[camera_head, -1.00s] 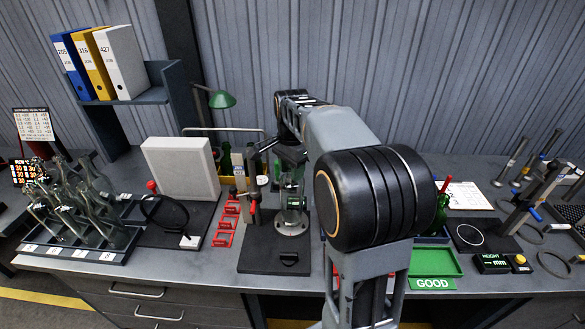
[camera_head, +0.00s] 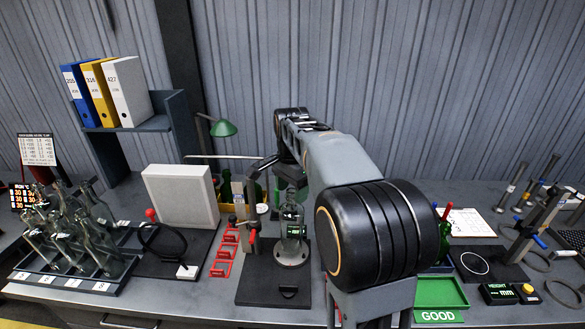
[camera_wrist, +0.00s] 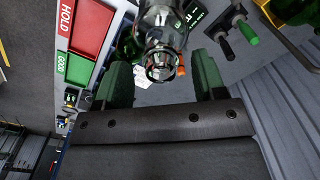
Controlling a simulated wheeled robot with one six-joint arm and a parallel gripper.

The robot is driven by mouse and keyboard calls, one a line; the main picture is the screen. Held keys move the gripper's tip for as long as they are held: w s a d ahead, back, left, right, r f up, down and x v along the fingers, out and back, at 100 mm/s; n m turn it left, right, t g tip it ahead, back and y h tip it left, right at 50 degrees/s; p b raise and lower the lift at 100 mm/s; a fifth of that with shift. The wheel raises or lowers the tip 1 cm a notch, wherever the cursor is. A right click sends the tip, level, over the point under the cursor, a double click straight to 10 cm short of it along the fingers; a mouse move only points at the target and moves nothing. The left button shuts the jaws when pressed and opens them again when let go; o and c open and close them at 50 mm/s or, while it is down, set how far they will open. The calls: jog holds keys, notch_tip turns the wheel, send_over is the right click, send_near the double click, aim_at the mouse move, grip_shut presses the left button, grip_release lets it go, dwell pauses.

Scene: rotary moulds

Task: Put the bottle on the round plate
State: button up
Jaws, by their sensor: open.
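A clear glass bottle (camera_head: 292,222) stands upright on the round metal plate (camera_head: 292,257) of a black-based stand. In the wrist view the bottle (camera_wrist: 166,30) is seen from its mouth end, and its neck lies between my two green finger pads. My gripper (camera_wrist: 160,62) is open, with a gap visible on each side of the neck. In the head view my gripper (camera_head: 290,176) is above the bottle, and my arm hides its fingertips in part.
A rack (camera_head: 70,275) of several clear bottles stands at the left. A red-knobbed gauge (camera_head: 162,240) and red frames (camera_head: 224,250) are left of the stand. A green tray (camera_head: 438,292) marked GOOD is at the right. Green bottles (camera_head: 226,187) stand behind.

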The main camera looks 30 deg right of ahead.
notch_tip(320, 180, up, 9)
jog(key=shift+s+a, duration=0.2)
jog(key=s+a+f+n+t, duration=0.2)
jog(key=s+a+f+n, duration=0.2)
jog(key=s+f+n, duration=0.3)
jog(key=s+a+f+n+t, duration=0.2)
jog(key=s+a+f+n, duration=0.3)
jog(key=s+f+n, duration=0.2)
jog(key=shift+s+f+n+t, duration=0.15)
jog(key=shift+s+n+t, duration=0.2)
jog(key=shift+s, duration=0.55)
